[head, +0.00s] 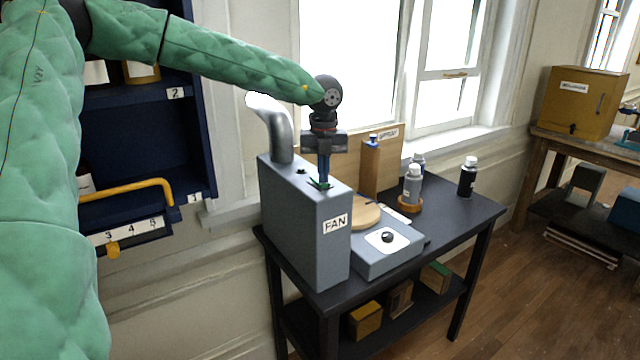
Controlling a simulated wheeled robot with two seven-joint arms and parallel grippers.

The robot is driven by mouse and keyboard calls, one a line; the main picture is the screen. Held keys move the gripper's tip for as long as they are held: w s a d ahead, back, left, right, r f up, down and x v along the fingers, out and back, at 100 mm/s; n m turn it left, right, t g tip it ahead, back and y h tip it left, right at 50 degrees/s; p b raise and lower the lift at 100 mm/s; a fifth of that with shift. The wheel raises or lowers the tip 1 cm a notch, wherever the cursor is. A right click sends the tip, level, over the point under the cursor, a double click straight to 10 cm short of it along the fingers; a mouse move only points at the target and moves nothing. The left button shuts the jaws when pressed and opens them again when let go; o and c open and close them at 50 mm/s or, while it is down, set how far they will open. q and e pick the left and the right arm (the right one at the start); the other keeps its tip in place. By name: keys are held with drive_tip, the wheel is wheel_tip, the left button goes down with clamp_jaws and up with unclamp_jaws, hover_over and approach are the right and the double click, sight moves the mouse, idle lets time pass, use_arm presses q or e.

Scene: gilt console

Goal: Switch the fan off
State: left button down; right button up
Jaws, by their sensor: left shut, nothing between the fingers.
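The fan (290,235) is a tall grey box labelled FAN, with a curved metal duct rising from its back left. It stands at the left end of a dark table. A small dark knob or switch (301,171) shows on its top. My left gripper (322,184) points straight down over the box's top, its fingers shut with nothing between them. The fingertips are at or just above a small green piece on the top, right of the dark knob; I cannot tell if they touch. The fingers partly hide that spot. My right gripper is not in view.
Right of the fan on the table (465,213) are a grey unit with a dial (387,237), a round wooden disc (366,216), a wooden stand (371,167) and several bottles. A blue shelf (150,130) with a yellow handle is at left. Wooden blocks lie below.

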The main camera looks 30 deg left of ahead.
use_arm(q)
drive_tip(key=shift+r, duration=0.1)
drive_tip(key=shift+w+a+r, duration=0.1)
drive_tip(key=shift+r, duration=3.25)
